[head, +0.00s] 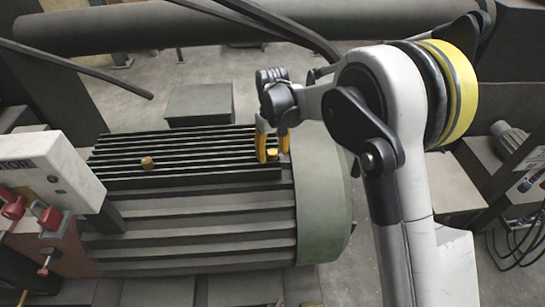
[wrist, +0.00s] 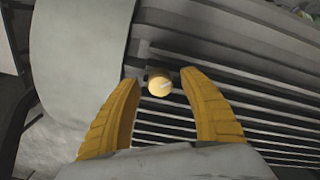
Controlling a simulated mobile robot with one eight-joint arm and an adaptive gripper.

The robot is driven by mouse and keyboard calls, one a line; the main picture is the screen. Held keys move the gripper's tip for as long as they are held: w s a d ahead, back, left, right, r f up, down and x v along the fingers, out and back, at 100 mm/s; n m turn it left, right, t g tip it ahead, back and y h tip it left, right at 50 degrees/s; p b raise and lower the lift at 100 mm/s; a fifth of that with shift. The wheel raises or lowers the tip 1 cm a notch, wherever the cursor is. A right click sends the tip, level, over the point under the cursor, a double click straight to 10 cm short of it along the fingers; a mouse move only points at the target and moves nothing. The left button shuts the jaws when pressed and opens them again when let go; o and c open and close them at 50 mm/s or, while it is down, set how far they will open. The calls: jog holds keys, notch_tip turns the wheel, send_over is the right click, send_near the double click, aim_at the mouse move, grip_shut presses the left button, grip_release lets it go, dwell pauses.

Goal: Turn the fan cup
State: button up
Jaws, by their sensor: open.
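A small round yellow cup (head: 272,155) sits on the top of the large ribbed grey-green motor (head: 190,205), near its right end. It also shows in the wrist view (wrist: 159,85), centred between my fingertips. A similar yellow knob (head: 147,162) sits further left on the motor; I cannot tell by looks which one is the fan cup. My gripper (head: 273,152) points down over the right-hand cup with one yellow finger on each side. In the wrist view my gripper (wrist: 159,80) is open, and gaps show between the fingers and the cup.
A white box with red plugs (head: 45,165) stands at the left. The rounded end cover (head: 322,200) of the motor lies right of the cup. A thick dark pipe (head: 230,27) and thin bars cross behind. A green box (head: 198,103) stands beyond the motor.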

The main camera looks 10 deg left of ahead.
jog(key=shift+f, duration=0.4)
grip_shut()
jog(key=m, duration=0.4)
jog(key=shift+m+p, duration=0.3)
jog(key=m, duration=0.4)
jog(key=shift+m, duration=0.4)
